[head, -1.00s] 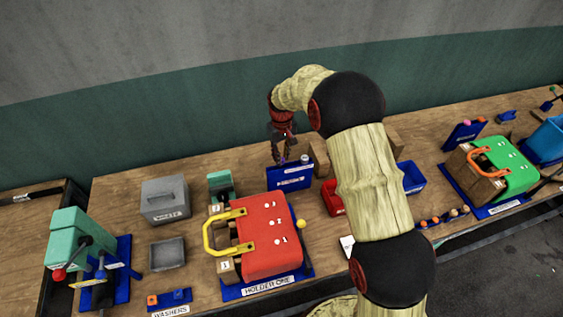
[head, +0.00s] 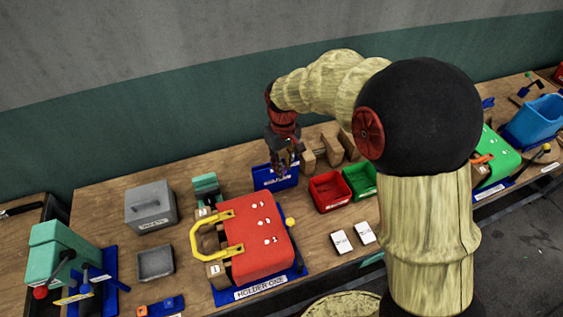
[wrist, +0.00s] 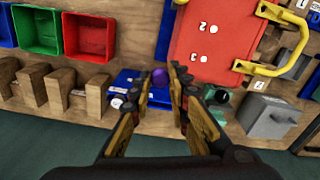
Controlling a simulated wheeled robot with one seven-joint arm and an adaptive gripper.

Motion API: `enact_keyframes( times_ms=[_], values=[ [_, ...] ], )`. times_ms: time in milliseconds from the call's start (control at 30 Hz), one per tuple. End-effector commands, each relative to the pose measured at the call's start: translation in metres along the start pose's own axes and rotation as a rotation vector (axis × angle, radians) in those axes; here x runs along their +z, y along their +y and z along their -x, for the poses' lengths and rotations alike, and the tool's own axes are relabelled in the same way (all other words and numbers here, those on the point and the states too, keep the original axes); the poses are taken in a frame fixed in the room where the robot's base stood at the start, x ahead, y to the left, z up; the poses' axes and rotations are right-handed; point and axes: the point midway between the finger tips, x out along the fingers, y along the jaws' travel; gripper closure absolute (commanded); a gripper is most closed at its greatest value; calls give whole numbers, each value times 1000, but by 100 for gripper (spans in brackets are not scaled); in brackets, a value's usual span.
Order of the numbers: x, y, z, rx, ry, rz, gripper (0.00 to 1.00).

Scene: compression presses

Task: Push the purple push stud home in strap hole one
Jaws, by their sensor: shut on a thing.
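In the wrist view, the purple push stud (wrist: 158,77) sits between the tips of my gripper (wrist: 159,84), which is shut on it. In the head view, my gripper (head: 285,166) points down over a blue labelled stand (head: 276,178); the stud cannot be made out there. The red strapped piece (head: 255,253) with a yellow handle (head: 203,245) rests on the blue HOLDER ONE base (head: 262,291). It has three white-marked holes; the nearest, hole one (head: 269,240), is numbered 1. My gripper is behind the red piece, apart from it.
A red bin (head: 330,193) and a green bin (head: 361,181) stand right of the stand. Wooden blocks (head: 331,150) stand behind them. A grey lidded box (head: 151,205) and a teal press (head: 205,188) are to the left. Two white cards (head: 342,242) lie in front.

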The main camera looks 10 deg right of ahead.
Motion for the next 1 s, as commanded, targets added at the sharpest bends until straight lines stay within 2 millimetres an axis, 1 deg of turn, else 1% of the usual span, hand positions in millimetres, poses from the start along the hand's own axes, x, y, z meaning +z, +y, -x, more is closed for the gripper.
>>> enact_keyframes(
  times_ms=[33, 67, 100, 167, 233, 300, 367, 400, 500, 600, 700, 767, 800, 833, 900, 1000],
  values=[
    [-2, -10, 9, 0, 2, 20, 91],
    [-2, -17, 13, 0, 1, 33, 91],
    [-2, -29, 18, 0, 1, 56, 91],
    [1, -51, 22, 0, -1, 97, 91],
    [10, -80, 23, 0, -2, 151, 91],
    [21, -110, 20, 0, -3, 210, 91],
    [32, -134, 17, 0, -4, 261, 91],
    [40, -149, 13, 1, -4, 295, 91],
    [61, -182, 2, 1, -4, 376, 91],
    [82, -207, -13, 1, -4, 443, 91],
    [98, -220, -30, 2, -3, 488, 91],
    [105, -223, -42, 2, -3, 500, 91],
    [105, -222, -51, 2, -2, 500, 91],
    [103, -222, -55, 2, -1, 500, 91],
    [95, -223, -55, 2, 3, 502, 91],
    [90, -224, -55, 2, 2, 503, 91]
  ],
)
